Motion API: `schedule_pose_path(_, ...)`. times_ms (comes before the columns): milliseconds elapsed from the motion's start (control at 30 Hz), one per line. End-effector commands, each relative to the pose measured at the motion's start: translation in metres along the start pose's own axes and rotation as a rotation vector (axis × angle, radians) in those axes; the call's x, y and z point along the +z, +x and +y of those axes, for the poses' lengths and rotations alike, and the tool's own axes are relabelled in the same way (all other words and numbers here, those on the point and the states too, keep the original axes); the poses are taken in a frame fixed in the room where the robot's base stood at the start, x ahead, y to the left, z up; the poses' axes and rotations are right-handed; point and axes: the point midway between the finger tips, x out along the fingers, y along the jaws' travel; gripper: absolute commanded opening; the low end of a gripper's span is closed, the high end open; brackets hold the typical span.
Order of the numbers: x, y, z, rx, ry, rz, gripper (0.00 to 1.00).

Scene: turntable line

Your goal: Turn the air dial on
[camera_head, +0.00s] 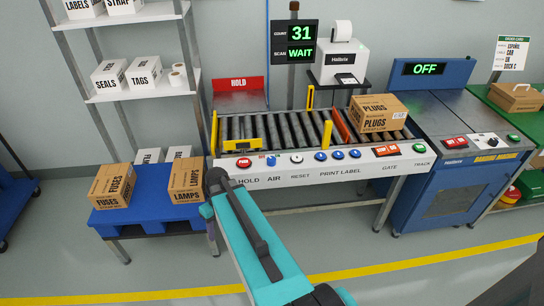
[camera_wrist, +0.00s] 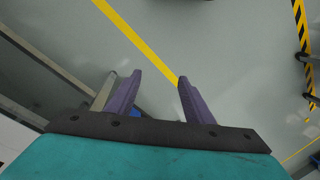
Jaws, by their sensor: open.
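The air dial (camera_head: 271,160) is a small blue knob above the word AIR on the white front panel (camera_head: 310,171) of the roller line. It sits between the red hold button (camera_head: 243,163) and the reset button (camera_head: 296,158). Its pointer setting is too small to read. My arm reaches up from the bottom, its dark wrist end left of the dial and near the panel's left end. In the wrist view my gripper (camera_wrist: 158,79) is open, with two purple fingers apart and nothing between them. The dial does not show in that view.
Several blue buttons, a gate switch (camera_head: 385,150) and a green track button (camera_head: 420,141) line the panel's right. A carton (camera_head: 378,113) sits on the rollers. A blue table (camera_head: 145,207) with two cartons stands at left. The screen (camera_head: 301,43) reads 31 and WAIT.

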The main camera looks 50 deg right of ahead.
Motion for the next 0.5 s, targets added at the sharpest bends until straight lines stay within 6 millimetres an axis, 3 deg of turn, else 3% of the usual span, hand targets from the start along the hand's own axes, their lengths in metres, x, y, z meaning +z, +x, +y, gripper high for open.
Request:
schedule_pose_path(33, -0.008, -0.019, 0.011, 0.002, 0.0, 0.027, 0.47)
schedule_pose_path(200, -0.023, -0.071, 0.04, 0.01, -0.013, 0.098, 0.47)
schedule_pose_path(500, -0.037, -0.164, 0.092, 0.041, -0.039, 0.218, 0.47)
